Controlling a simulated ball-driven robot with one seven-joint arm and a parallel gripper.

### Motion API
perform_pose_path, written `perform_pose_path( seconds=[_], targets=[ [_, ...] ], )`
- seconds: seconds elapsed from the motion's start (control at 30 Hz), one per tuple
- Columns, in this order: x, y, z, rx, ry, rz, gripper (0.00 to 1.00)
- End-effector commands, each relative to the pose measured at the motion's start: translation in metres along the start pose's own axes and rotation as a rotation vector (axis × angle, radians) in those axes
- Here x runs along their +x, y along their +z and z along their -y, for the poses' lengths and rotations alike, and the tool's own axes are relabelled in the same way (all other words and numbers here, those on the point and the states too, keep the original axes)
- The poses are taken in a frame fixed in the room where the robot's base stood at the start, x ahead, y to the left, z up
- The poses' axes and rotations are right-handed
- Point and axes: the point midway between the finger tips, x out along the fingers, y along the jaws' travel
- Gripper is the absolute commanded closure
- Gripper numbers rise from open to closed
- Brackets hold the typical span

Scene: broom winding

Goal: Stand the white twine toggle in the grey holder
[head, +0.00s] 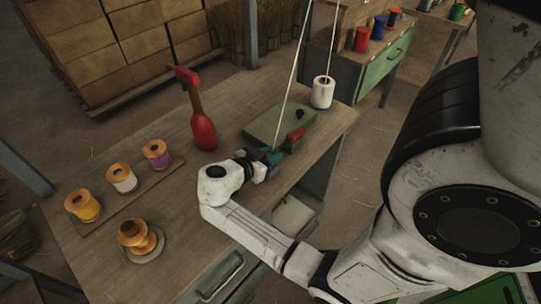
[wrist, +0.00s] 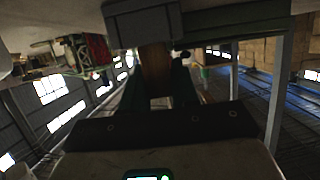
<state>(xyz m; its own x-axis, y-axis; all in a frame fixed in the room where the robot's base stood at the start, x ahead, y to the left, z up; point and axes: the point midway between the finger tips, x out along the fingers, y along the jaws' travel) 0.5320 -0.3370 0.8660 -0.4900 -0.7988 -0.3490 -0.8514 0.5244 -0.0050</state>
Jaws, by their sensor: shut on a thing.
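My gripper (head: 268,162) is low over the right part of the workbench, in front of the green block. In the wrist view its dark fingers (wrist: 160,90) are shut on a brown wooden piece (wrist: 155,65), which seems to be the toggle. A taut white twine (head: 290,85) comes down from above to the gripper; another strand goes to a white spool (head: 323,92). The toggle is mostly hidden in the head view. A dark grey block (wrist: 145,22) lies right at the wooden piece's far end; I cannot tell whether it is the holder or whether they touch.
A green block (head: 265,128) with a black knob and a red part (head: 296,135) lie beside the gripper. Several spools (head: 122,178) and an orange spool (head: 140,236) occupy the bench's left side.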

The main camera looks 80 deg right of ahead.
Motion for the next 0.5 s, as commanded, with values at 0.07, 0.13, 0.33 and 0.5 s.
perform_pose_path(
  seconds=[0.07, 0.13, 0.33, 0.5],
  targets=[
    [-0.0004, 0.0006, 0.0001, 0.001, 0.000, 0.000, 1.00],
    [-0.0007, 0.0000, 0.0000, 0.001, 0.000, 0.000, 1.00],
    [-0.0007, 0.0000, 0.0000, 0.001, 0.000, 0.000, 1.00],
    [-0.0006, 0.0000, 0.0000, 0.000, 0.000, 0.000, 0.65]
  ],
)
